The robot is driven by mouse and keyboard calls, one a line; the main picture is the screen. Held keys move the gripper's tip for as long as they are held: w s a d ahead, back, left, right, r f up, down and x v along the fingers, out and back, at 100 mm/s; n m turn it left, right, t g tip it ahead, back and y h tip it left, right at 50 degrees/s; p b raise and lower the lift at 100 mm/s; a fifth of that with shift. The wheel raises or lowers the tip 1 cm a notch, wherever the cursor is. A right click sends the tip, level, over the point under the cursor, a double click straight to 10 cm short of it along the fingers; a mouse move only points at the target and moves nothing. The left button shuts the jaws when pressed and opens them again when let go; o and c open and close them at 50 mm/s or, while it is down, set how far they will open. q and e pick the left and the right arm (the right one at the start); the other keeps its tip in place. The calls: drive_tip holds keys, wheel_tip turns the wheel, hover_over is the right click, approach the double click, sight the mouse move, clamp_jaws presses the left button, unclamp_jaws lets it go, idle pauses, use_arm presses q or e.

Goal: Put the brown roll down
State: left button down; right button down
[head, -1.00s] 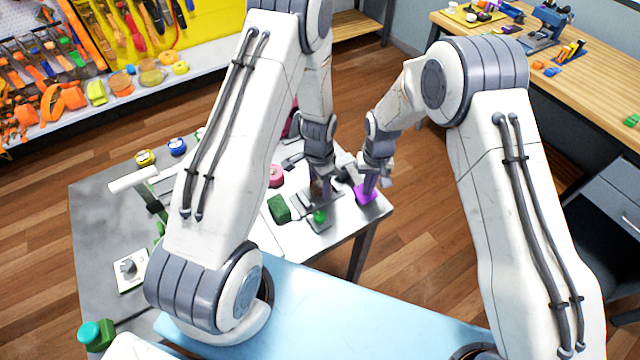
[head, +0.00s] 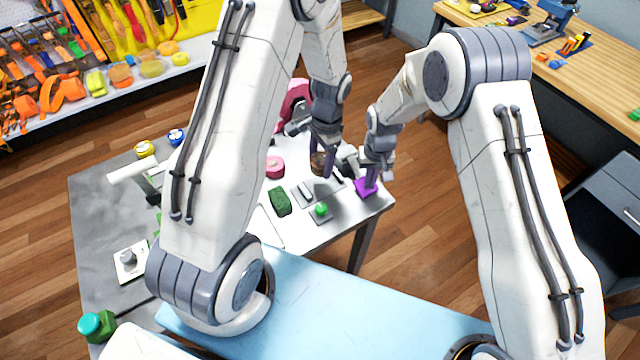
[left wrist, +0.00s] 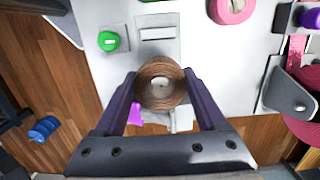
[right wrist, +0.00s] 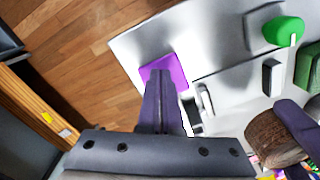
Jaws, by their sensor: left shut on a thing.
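The brown roll (head: 318,163) is between the fingers of my left gripper (head: 325,168), over the far end of the grey table. In the left wrist view the roll (left wrist: 160,70) shows end-on, with its pale core, and the fingers (left wrist: 160,92) are shut on its sides. It also shows in the right wrist view (right wrist: 270,140), appearing above the table. My right gripper (right wrist: 160,128) has its fingers together and no thing visible between them. Its tips are by a purple square (right wrist: 170,70) at the table's corner and partly hide it.
Near the roll are a green round knob (head: 321,208) on a grey plate, a dark green block (head: 279,201), a pink roll (head: 275,167) and a larger pink reel (head: 294,98). A workbench (head: 590,75) stands at right.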

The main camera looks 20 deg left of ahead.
sight(324, 159)
use_arm(q)
drive_tip(key=shift+a+r, duration=0.1)
drive_tip(key=shift+r, duration=0.45)
use_arm(e)
drive_tip(key=shift+f, duration=0.1)
use_arm(q)
wheel_tip(324, 159, down, 9)
drive_tip(key=shift+s, duration=0.1)
use_arm(e)
drive_tip(key=shift+w, duration=0.1)
use_arm(q)
drive_tip(key=shift+f, duration=0.2)
unclamp_jaws()
use_arm(e)
drive_tip(key=shift+a, duration=0.1)
use_arm(q)
drive_tip(key=shift+r, duration=0.1)
drive_tip(key=r, duration=0.4)
drive_tip(key=w+r, duration=0.1)
drive_tip(key=r, duration=0.3)
drive_tip(key=d+r, duration=0.1)
drive_tip(key=r, duration=0.3)
drive_tip(key=shift+w, duration=0.15)
